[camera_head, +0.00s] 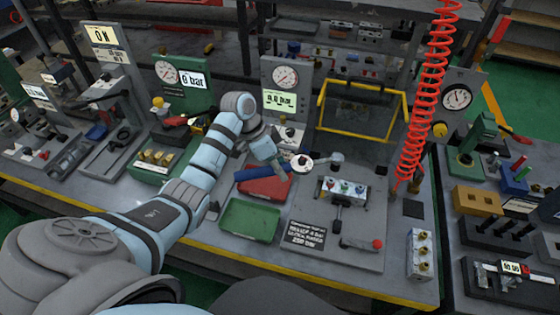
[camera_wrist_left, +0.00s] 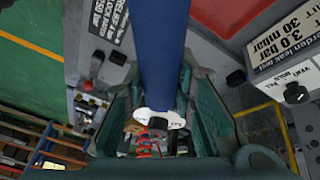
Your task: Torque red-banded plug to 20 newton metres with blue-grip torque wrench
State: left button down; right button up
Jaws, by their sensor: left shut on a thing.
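My left gripper (camera_head: 270,158) is shut on the blue-grip torque wrench (camera_head: 250,173), around its handle. The wrench lies roughly level, its white dial (camera_head: 302,163) and metal head (camera_head: 336,158) pointing right. The head shows just behind the valve block (camera_head: 342,190); I cannot tell its height or whether it touches. The block is light grey with several small coloured plugs on top; which is red-banded is too small to tell. In the left wrist view the blue handle (camera_wrist_left: 160,50) runs between my fingers (camera_wrist_left: 163,108) to the white dial (camera_wrist_left: 158,118). My right gripper is out of view.
A red tray (camera_head: 265,188) and a green tray (camera_head: 249,220) lie left of the block's grey fixture plate (camera_head: 350,248). A lever with a red knob (camera_head: 377,244) is in front. A yellow frame (camera_head: 362,128) stands behind; a red coiled hose (camera_head: 425,90) hangs right.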

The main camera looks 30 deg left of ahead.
pick_arm(q)
jog(key=shift+r+p, duration=0.1)
jog(key=shift+p, duration=0.25)
jog(key=shift+s+a, duration=0.1)
notch_tip(320, 180, down, 5)
jog(key=shift+f+b, duration=0.1)
jog(key=shift+b, duration=1.15)
jog(key=shift+p, duration=0.4)
